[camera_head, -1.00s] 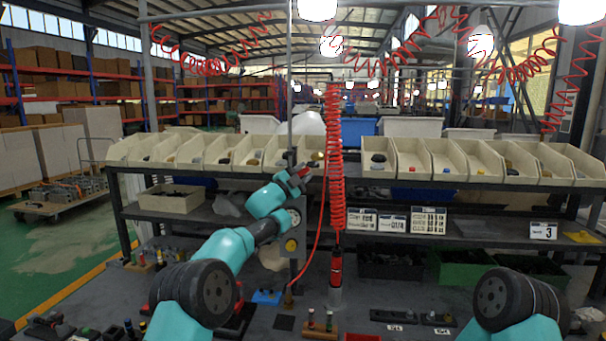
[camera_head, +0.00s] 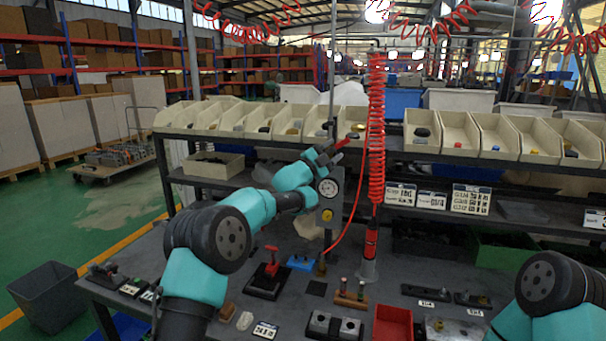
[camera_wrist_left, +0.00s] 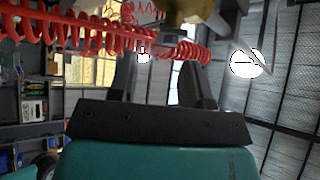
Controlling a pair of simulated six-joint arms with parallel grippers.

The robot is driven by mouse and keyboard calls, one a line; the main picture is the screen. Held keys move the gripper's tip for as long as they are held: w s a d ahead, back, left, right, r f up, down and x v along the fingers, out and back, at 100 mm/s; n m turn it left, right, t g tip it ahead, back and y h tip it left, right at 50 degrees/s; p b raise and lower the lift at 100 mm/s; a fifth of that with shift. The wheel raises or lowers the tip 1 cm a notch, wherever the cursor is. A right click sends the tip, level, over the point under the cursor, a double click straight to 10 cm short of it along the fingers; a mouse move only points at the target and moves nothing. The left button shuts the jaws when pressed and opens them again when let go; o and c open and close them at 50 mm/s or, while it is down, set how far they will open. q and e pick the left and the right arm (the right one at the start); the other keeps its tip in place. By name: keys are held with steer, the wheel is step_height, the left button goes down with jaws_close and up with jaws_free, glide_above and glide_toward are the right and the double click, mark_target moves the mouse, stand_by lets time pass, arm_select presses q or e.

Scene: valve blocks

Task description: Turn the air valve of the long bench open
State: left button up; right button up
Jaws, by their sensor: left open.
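A post with a round white gauge (camera_head: 329,188) and a yellow knob (camera_head: 327,215) stands at the middle of the bench (camera_head: 235,318). A small red lever (camera_head: 342,143) shows on the post above the gauge; I take it for the air valve's handle. My left gripper (camera_head: 324,157) is at the post, close to the lever; touching or apart cannot be told. In the left wrist view its two dark fingers (camera_wrist_left: 157,70) are apart with nothing seen between them. A blurred brass-coloured part (camera_wrist_left: 207,14) is beyond them at the top. My right gripper is out of view.
A red coiled hose (camera_head: 376,130) hangs just right of the post and crosses the top of the left wrist view (camera_wrist_left: 120,38). A row of cream bins (camera_head: 458,135) is behind. A red tray (camera_head: 393,324) and valve blocks lie on the bench.

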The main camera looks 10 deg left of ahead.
arm_select(q)
steer(key=v, duration=1.2)
steer(key=shift+a+f, duration=0.15)
steer(key=shift+a, duration=0.05)
steer(key=shift+s, duration=0.15)
